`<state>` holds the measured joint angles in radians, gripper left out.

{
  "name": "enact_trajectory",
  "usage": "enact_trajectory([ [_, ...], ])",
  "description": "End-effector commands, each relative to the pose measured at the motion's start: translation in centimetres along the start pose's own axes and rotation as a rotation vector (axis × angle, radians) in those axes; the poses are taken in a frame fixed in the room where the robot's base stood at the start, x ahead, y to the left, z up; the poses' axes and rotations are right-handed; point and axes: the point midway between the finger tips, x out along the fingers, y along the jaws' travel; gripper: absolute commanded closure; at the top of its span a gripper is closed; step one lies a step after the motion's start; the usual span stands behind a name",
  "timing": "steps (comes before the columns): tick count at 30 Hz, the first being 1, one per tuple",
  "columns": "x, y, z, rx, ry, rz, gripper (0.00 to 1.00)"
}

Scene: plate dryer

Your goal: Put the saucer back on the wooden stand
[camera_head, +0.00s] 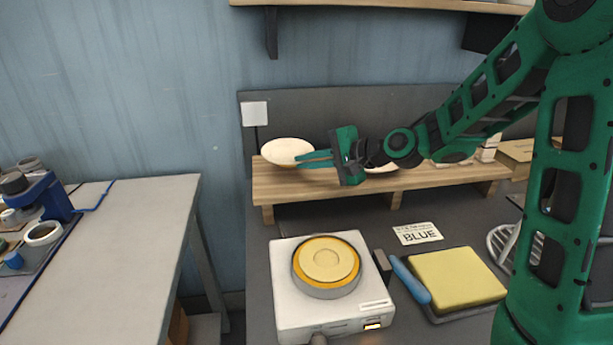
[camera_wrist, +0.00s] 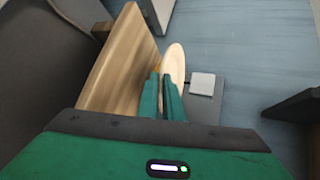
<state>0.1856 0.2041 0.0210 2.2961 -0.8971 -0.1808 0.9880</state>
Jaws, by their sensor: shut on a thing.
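A cream saucer (camera_head: 287,151) is at the left end of the wooden stand (camera_head: 262,186), tilted. My gripper (camera_head: 314,159) is shut on the saucer's right edge, reaching in from the right. In the wrist view, the saucer (camera_wrist: 175,62) shows edge-on between my gripper's green fingers (camera_wrist: 164,98), beside the wooden stand (camera_wrist: 125,62). I cannot tell whether the saucer touches the stand's top. A second pale dish (camera_head: 381,168) is on the stand, partly hidden behind my gripper and wrist.
A white device with a round yellow-rimmed plate (camera_head: 327,262) stands in front of the stand. To its right are a blue-handled tool (camera_head: 410,279), a yellow pad (camera_head: 457,278) and a "BLUE" card (camera_head: 418,233). A wall shelf (camera_head: 390,4) hangs above. A grey table (camera_head: 125,240) is at left.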

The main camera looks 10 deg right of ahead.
Motion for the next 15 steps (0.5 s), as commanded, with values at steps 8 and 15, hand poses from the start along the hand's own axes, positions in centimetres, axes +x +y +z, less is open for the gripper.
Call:
enact_trajectory([
  [8,0.5,1.6,-0.8,0.004,-0.001,0.0,1.0],
  [15,1.5,3.9,-1.1,0.001,0.0,-0.001,1.0],
])
